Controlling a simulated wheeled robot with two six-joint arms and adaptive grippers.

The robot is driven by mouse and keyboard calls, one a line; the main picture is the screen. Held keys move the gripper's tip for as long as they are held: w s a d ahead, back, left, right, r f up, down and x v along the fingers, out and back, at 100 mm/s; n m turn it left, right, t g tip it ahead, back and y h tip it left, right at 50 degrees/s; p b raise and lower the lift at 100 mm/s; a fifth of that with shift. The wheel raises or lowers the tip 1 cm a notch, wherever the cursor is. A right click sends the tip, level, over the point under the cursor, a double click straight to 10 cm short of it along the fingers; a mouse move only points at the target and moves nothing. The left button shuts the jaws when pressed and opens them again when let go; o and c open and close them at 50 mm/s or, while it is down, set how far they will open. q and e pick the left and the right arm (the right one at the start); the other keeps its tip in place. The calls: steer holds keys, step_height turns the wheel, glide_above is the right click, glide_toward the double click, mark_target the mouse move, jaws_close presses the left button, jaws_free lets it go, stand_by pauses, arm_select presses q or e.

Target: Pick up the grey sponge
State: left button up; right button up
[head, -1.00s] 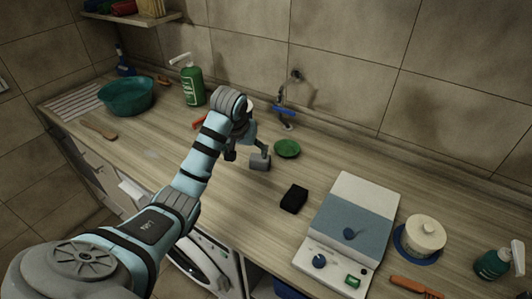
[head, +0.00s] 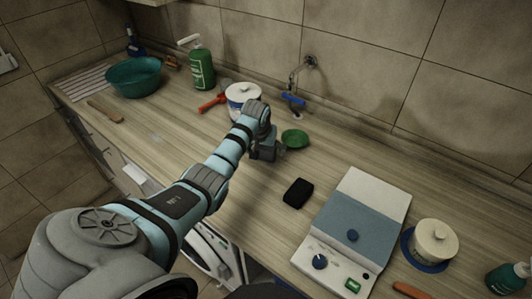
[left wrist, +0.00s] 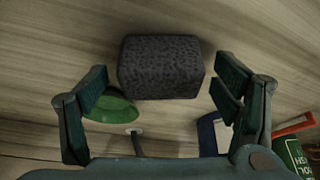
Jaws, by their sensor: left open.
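The grey sponge (left wrist: 160,67) shows as a dark speckled block in the left wrist view, between and slightly beyond the two spread fingers of my left gripper (left wrist: 160,88). Wood counter shows around it and the fingers stand clear on both sides. In the head view my left gripper (head: 264,150) is low over the counter beside the green dish (head: 295,138). There the gripper and wrist largely cover the sponge, and its outline is hard to tell from the gripper. My right gripper is not in view.
A black block (head: 298,193) lies nearer the white scale (head: 337,265). A white-and-blue pot (head: 243,98) stands behind my left wrist, near the tap (head: 298,80). A teal basin (head: 133,78) and green bottle (head: 201,68) stand farther left. Counter left of my arm is mostly clear.

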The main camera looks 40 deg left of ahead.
mark_target(265, 148)
arm_select(q)
steer(key=shift+f, duration=0.3)
steer(key=shift+s+r, duration=0.1)
steer(key=shift+r, duration=0.05)
steer(key=shift+c, duration=0.6)
steer(key=c, duration=0.7)
steer(key=shift+c, duration=0.4)
step_height(265, 148, up, 20)
steer(key=shift+p, duration=0.4)
